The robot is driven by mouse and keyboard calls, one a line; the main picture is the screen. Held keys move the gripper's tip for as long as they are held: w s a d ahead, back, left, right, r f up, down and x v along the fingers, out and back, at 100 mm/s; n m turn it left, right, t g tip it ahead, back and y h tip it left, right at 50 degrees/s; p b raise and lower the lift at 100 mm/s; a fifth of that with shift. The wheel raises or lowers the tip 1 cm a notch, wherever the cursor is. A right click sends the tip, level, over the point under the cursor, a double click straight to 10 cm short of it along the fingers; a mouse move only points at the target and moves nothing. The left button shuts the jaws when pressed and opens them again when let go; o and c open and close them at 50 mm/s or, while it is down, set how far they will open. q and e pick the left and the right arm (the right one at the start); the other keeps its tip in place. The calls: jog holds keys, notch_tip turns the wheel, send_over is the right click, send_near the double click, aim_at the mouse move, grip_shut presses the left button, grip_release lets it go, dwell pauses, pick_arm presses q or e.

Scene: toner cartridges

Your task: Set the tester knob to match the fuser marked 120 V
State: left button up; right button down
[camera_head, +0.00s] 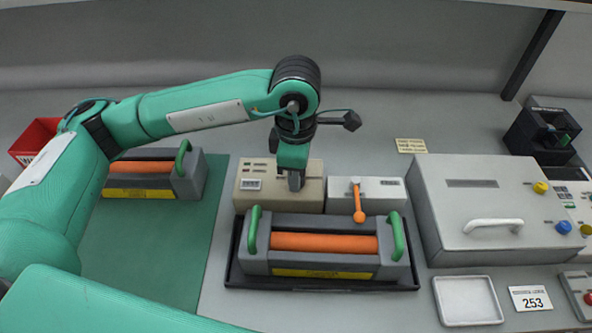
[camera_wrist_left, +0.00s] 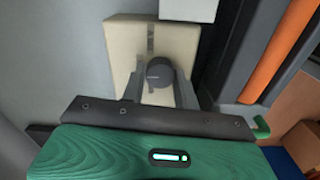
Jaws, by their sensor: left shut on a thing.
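The tester is a beige box (camera_head: 252,199) behind the front fuser, and it also shows in the left wrist view (camera_wrist_left: 125,48). Its dark round knob (camera_wrist_left: 159,73) sits between the fingers of my left gripper (camera_wrist_left: 158,90). My left gripper (camera_head: 294,183) points down at the tester's right part and is shut on the knob. A grey fuser (camera_head: 257,261) with an orange roller and green handles rests in a black tray. A similar fuser (camera_head: 190,181) lies on the green mat, partly hidden by my arm. Their yellow labels are too small to read. My right gripper is not visible.
A white box with an orange lever (camera_head: 359,205) stands right of the tester. A large grey lidded machine (camera_head: 465,200) is farther right. An empty white tray (camera_head: 468,300) and a 253 card (camera_head: 531,298) lie in front. A red bin (camera_head: 35,138) is far left.

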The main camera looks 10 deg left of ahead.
pick_arm(q)
jog(key=shift+r, duration=0.1)
jog(key=o, duration=1)
jog(key=shift+c, duration=0.2)
notch_tip(320, 180, up, 14)
